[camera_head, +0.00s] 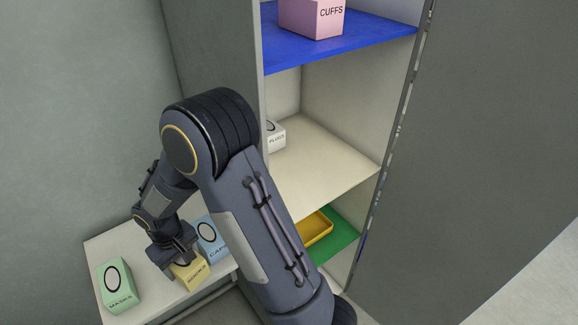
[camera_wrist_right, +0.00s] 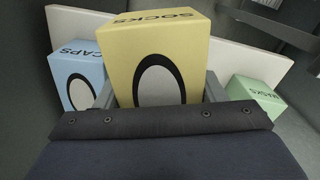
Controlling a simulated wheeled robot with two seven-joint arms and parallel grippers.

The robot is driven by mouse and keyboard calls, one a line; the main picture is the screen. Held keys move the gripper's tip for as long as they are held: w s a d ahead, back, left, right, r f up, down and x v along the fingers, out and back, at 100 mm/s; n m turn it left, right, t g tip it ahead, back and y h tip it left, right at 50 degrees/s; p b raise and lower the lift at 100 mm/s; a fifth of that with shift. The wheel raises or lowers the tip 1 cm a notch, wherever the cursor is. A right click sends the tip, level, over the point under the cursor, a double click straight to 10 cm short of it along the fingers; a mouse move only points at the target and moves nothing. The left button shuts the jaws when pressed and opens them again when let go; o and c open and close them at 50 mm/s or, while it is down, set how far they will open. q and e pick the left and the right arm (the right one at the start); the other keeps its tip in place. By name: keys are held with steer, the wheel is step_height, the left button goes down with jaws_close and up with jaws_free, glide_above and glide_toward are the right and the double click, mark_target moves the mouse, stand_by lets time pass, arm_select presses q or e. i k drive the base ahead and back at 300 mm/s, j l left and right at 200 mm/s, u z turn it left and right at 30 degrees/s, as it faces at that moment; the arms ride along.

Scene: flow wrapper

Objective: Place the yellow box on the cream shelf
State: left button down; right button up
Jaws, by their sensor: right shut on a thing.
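The yellow box (camera_head: 190,274), marked SOCKS, is at the white table between a blue box and a green box. My right gripper (camera_head: 175,262) is shut on it from above. In the right wrist view the yellow box (camera_wrist_right: 155,55) sits between the two fingers (camera_wrist_right: 160,92). Whether its underside touches the table cannot be told. The cream shelf (camera_head: 325,160) is the middle level of the cabinet, with a white PLUGS box (camera_head: 276,138) at its left, partly hidden by my arm. My left gripper is not in view.
The blue CAPS box (camera_head: 208,236) and green MASKS box (camera_head: 118,287) stand on the white table (camera_head: 100,247). Above the cream level is a blue shelf (camera_head: 345,45) with a pink CUFFS box (camera_head: 312,15). Below is a green shelf (camera_head: 343,240) with a yellow tray (camera_head: 318,229). The cream shelf's right part is clear.

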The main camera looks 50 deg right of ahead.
mark_target(309, 176)
steer(key=k+l+u, duration=0.2)
steer(key=k+u, duration=0.2)
steer(key=k+l+u, duration=0.1)
steer(key=k+u, duration=0.25)
steer(key=k+l+z, duration=0.15)
steer(key=z, duration=0.3)
steer(key=k+l+z, duration=0.25)
steer(key=z, duration=0.25)
steer(key=k, duration=0.05)
